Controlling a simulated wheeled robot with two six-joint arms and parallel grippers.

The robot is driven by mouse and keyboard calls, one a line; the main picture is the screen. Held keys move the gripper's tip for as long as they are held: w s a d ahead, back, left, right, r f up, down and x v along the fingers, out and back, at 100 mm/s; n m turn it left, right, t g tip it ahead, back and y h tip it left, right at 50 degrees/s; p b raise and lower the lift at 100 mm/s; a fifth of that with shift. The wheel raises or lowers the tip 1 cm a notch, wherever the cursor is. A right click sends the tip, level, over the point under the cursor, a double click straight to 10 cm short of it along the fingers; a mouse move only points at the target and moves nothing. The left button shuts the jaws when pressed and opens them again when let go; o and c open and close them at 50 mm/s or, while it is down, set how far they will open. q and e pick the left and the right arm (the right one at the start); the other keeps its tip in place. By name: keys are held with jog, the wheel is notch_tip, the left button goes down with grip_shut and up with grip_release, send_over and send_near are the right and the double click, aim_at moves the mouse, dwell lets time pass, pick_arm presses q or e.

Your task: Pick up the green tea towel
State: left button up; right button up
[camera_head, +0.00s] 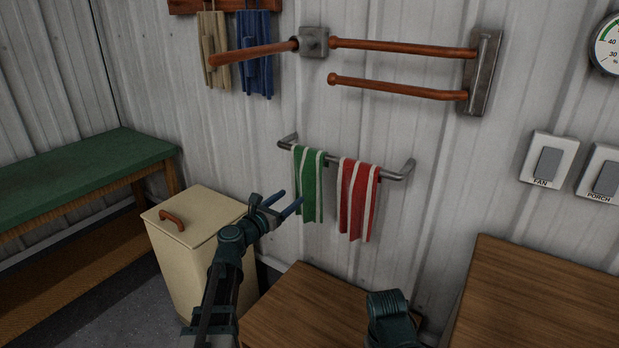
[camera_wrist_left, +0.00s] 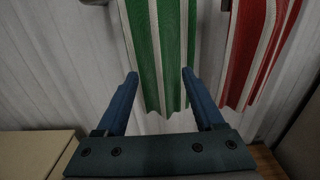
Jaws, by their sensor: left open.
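The green tea towel (camera_head: 309,183) has white stripes and hangs over a grey metal rail (camera_head: 335,159) on the wall. In the left wrist view the green tea towel (camera_wrist_left: 166,50) hangs ahead, its lower end between the two finger tips in the picture. My left gripper (camera_head: 287,203) is open and empty, just left of the towel's lower half; its blue fingers also show in the left wrist view (camera_wrist_left: 160,82). I cannot tell whether a finger touches the cloth. My right gripper is not in view; only a dark part of my right arm shows at the bottom.
A red and white striped towel (camera_head: 358,198) hangs right beside the green one. A cream bin (camera_head: 190,260) with a wooden handle stands below left. A wooden surface (camera_head: 305,305) lies underneath. A swing-arm wooden rack (camera_head: 400,47) is above the rail. A green-topped bench (camera_head: 80,175) is at left.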

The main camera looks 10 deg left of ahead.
aim_at(301, 191)
pick_arm(q)
jog(key=shift+w+d, duration=0.1)
jog(key=shift+w, duration=0.15)
jog(key=x, duration=0.5)
jog(key=shift+d+f, duration=0.1)
jog(key=shift+d, duration=0.05)
grip_shut()
